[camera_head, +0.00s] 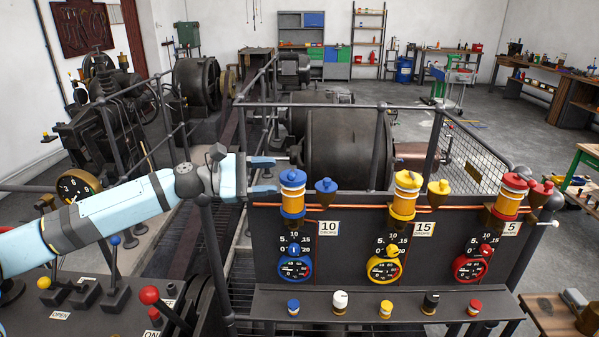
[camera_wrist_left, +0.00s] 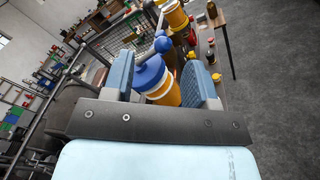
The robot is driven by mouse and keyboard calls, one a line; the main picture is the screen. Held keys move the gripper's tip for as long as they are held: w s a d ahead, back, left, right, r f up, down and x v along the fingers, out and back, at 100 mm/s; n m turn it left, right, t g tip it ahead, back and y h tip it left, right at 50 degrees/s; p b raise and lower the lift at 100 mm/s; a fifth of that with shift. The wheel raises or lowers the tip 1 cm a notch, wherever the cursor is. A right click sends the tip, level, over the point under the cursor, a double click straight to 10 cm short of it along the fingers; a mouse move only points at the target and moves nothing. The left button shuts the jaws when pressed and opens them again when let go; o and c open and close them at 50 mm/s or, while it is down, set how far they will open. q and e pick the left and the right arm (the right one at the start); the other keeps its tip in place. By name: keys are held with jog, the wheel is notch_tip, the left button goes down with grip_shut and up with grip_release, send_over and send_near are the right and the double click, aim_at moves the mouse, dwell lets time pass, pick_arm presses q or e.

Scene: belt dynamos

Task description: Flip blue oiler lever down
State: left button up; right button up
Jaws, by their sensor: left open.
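The blue oiler (camera_head: 293,196) stands on the panel's copper pipe at the left, with a blue cap, an orange and white body and a blue lower band. A small blue funnel-shaped part (camera_head: 326,187) stands just right of it. My left gripper (camera_head: 267,175) is open at the oiler's left side, fingers pointing at it. In the left wrist view the blue oiler (camera_wrist_left: 158,82) shows between the open fingers (camera_wrist_left: 163,78), with a blue rounded knob (camera_wrist_left: 162,45) beyond. I cannot tell whether the fingers touch the oiler. The lever's position is not clear.
A yellow oiler (camera_head: 406,196) and a red oiler (camera_head: 509,197) stand further right on the same pipe. Gauges, drop labels and several buttons are below. Railings (camera_head: 380,105) run behind the panel. Levers with coloured knobs (camera_head: 149,295) stand under my left arm.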

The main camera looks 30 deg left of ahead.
aim_at(294, 174)
pick_arm(q)
jog(key=p+x, duration=0.2)
jog(key=x, duration=0.4)
jog(key=shift+r, duration=0.15)
jog(key=shift+w+d, duration=0.35)
jog(key=shift+d, duration=0.15)
